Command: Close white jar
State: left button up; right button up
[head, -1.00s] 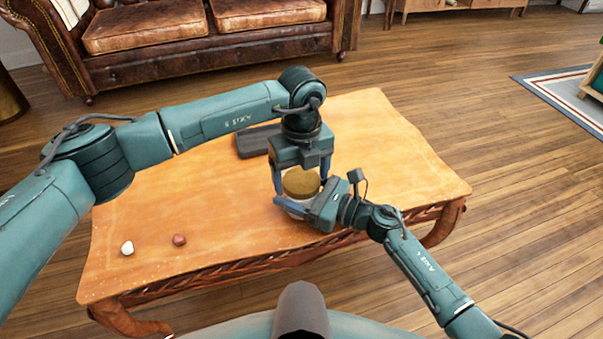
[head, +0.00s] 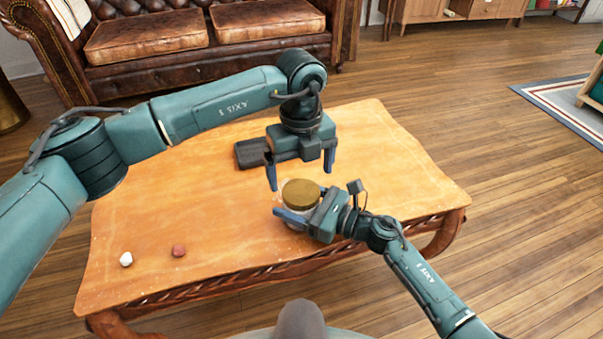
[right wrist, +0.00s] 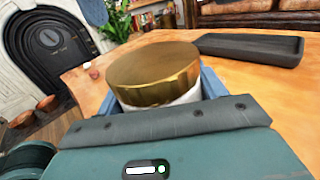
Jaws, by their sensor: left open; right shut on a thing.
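The white jar (right wrist: 180,97) stands on the wooden table, with its gold lid (head: 301,193) on top. The lid also shows large in the right wrist view (right wrist: 154,72), sitting over the white body, and looks roughly level. My right gripper (head: 296,219) is shut around the jar's body below the lid, from the front right. Its fingers and palm hide most of the white body. My left gripper (head: 301,180) is open and empty, pointing down just above and behind the lid, with its fingers apart from it. How tightly the lid sits cannot be told.
A dark tray (head: 252,153) lies on the table (head: 400,170) behind the left gripper; it also shows in the right wrist view (right wrist: 250,46). A small white object (head: 126,259) and a reddish one (head: 179,250) lie at front left. The table's left half is mostly clear.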

aim_at(301, 191)
pick_arm(q)
jog(key=shift+c, duration=0.4)
jog(key=shift+r+n, duration=1.7)
jog(key=shift+r, duration=0.05)
jog(key=shift+f, duration=4.05)
jog(key=shift+c, duration=0.4)
jog(key=c, duration=1)
jog(key=m, duration=0.3)
